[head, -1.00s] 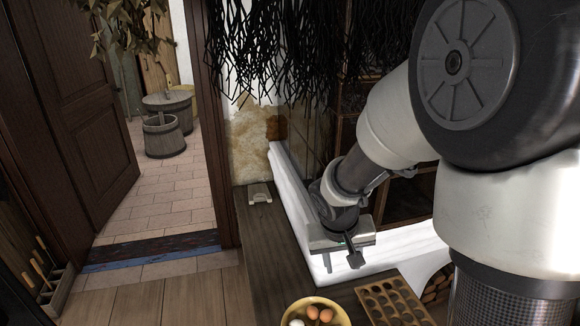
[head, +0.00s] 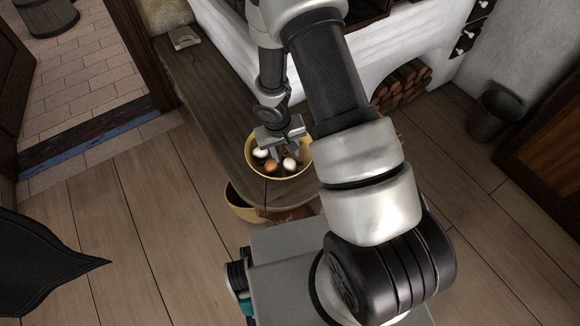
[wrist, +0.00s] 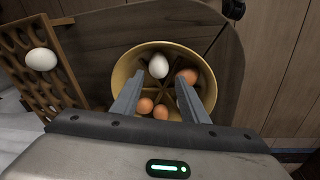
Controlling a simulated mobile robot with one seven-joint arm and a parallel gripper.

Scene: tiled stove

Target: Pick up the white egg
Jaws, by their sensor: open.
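A yellow bowl (head: 250,162) holds white and brown eggs. In the head view a white egg (head: 290,164) lies on the right, another white egg (head: 261,153) on the left, and a brown egg (head: 271,166) between them. In the wrist view the bowl (wrist: 207,76) shows a white egg (wrist: 158,66) near its far side and several brown eggs. Something pale is partly hidden by the right finger. My gripper (head: 283,148) is open above the bowl. In the wrist view its fingers (wrist: 160,78) point into the bowl, with the white egg just beyond the tips.
A wooden egg rack (wrist: 62,84) beside the bowl holds a white egg (wrist: 41,59). The bowl stands near the end of the wooden bench (head: 215,95). Another bowl (head: 238,205) sits lower, below the bench end. The white stove (head: 400,50) stands behind.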

